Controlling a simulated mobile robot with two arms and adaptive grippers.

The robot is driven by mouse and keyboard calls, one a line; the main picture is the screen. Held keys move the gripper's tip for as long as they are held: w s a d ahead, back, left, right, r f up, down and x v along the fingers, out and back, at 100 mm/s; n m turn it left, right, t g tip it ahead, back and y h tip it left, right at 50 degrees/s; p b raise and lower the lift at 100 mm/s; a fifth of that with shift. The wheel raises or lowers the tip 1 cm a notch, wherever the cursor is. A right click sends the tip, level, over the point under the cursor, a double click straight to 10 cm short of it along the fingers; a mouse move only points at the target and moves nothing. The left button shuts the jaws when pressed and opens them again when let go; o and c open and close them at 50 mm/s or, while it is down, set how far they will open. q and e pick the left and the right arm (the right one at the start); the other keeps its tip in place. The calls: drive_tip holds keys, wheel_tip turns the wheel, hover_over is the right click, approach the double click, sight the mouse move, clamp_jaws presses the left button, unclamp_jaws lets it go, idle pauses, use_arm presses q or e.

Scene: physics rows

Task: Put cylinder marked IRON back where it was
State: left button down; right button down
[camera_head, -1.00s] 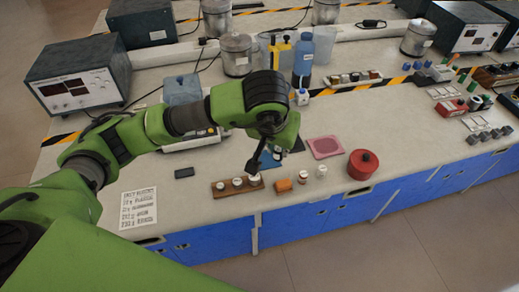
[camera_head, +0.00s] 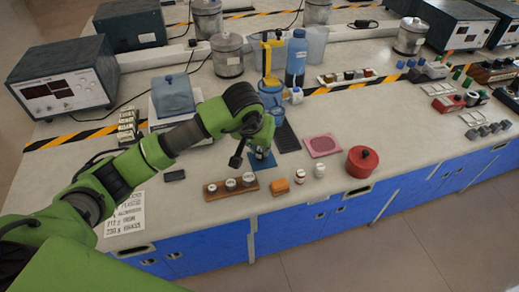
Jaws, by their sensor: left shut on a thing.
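My right gripper is not in view.
A blue bottle (camera_head: 296,60) stands behind. A printed sheet (camera_head: 124,217) lies at the left front.

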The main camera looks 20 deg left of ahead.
use_arm(q)
drive_tip(key=shift+r, duration=0.1)
drive_tip(key=shift+f, duration=0.2)
drive_tip(key=c, duration=1.9)
unclamp_jaws()
drive_tip(key=shift+r, duration=0.1)
drive_tip(key=shift+r, duration=0.15)
drive_tip(key=b+v, duration=0.1)
drive_tip(key=v, duration=1.1)
